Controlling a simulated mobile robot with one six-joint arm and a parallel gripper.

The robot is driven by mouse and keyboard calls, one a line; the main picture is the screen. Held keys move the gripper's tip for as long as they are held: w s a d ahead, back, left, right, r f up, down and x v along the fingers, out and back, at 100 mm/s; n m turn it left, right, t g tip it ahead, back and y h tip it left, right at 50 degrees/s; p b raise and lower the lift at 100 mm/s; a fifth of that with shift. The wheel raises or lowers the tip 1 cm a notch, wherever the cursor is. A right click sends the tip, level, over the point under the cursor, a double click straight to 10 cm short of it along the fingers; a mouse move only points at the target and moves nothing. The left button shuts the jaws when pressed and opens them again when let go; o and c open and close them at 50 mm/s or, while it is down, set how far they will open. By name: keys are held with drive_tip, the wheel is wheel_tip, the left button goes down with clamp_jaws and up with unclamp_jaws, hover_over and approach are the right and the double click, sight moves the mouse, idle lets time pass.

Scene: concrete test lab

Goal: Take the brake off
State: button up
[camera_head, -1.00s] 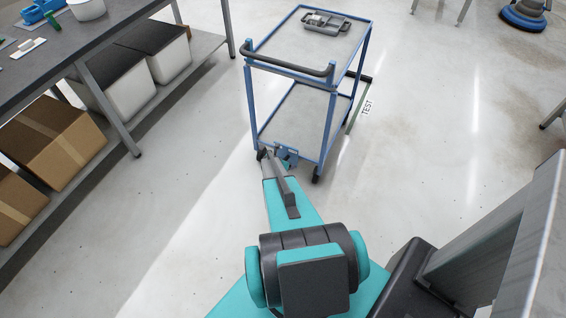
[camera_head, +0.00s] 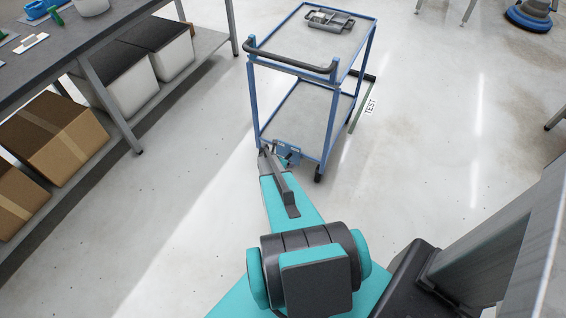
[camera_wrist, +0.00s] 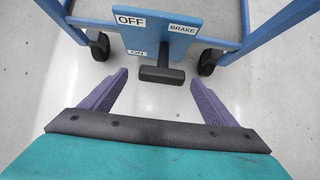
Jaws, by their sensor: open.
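The blue trolley (camera_head: 334,72) stands on the floor ahead, with a black push handle (camera_head: 290,60) facing me. At its lower near edge is a blue brake plate (camera_wrist: 182,44) labelled OFF at the top, ON below and BRAKE at the right. A black brake pedal (camera_wrist: 161,74) sticks out of the plate, at about the height of the ON label or just below it. My gripper (camera_wrist: 159,85) is open, with its purple fingers either side of the pedal and slightly short of it, apparently not touching. In the head view my arm partly hides the plate and the fingers.
Black castors (camera_wrist: 100,46) flank the brake plate. The floor between is clear.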

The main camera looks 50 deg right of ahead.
drive_tip(key=w+v, duration=0.1)
drive_tip(key=v, duration=0.5)
drive_tip(key=shift+s+b, duration=0.4)
drive_tip(key=shift+b, duration=0.05)
drive_tip(key=shift+r, duration=0.1)
